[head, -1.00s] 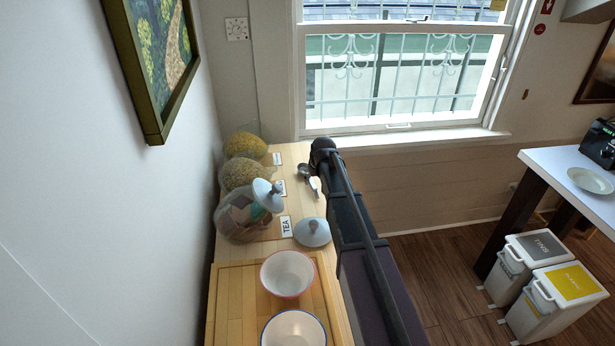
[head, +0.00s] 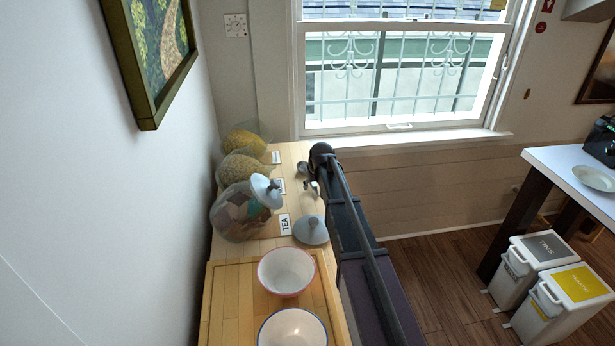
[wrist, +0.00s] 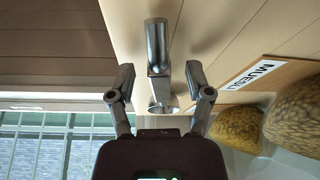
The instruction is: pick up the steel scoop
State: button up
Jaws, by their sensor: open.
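The steel scoop (wrist: 157,45) shows in the wrist view as a shiny metal cylinder with a narrower part running down between my fingers. In the head view the scoop (head: 302,168) is a small grey shape on the wooden counter, close to my arm and partly hard to make out. My gripper (wrist: 160,86) is open, with one finger on each side of the scoop. I see gaps between the fingers and the metal. In the head view my gripper (head: 311,188) is small and partly hidden by my arm.
A jar (head: 237,212) with a knobbed lid and yellow-filled jars (head: 242,168) line the wall side. A loose grey lid (head: 311,231), a board (head: 235,285) and two bowls (head: 286,272) (head: 293,328) stand nearer. A MUESLI label (wrist: 258,72) lies beside my gripper.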

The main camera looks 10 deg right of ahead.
dwell(0.5)
grip_shut()
jog(key=shift+r, duration=0.15)
notch_tip(320, 180, up, 3)
jog(key=p, duration=0.3)
jog(key=shift+f, duration=0.2)
jog(key=s+d+r+p, duration=0.1)
jog(key=s+d, duration=0.1)
jog(key=s, duration=0.5)
jog(key=s+d+r+p, duration=0.1)
jog(key=s+d, duration=0.1)
jog(key=s, duration=0.6)
jog(key=shift+s+d, duration=0.2)
